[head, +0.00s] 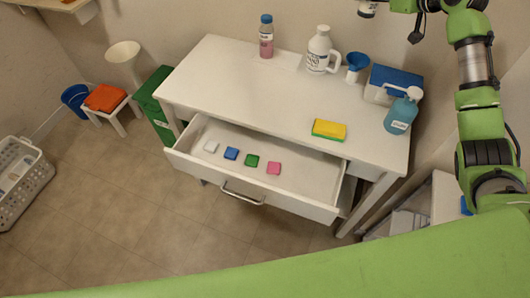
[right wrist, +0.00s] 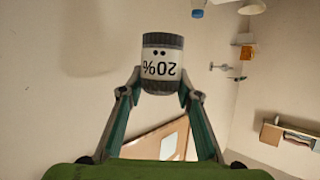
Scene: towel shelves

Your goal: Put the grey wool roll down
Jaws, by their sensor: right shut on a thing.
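The grey wool roll (right wrist: 162,85) has dark grey ends and a white band with "20%" printed upside down. In the right wrist view it sits between the fingertips of my right gripper (right wrist: 161,76), which is shut on it. In the head view a white and dark part of the roll (head: 367,9) shows at the top edge, above and behind the white table. My right arm reaches up at the right, and its gripper is mostly cut off there. My left gripper is not in view.
The white table (head: 240,85) carries bottles, a jug, a blue-lidded box (head: 392,82) and a sponge (head: 329,129). Its drawer (head: 225,180) is open with several small coloured blocks. A grey basket (head: 22,177) stands on the floor at left. The table's middle is clear.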

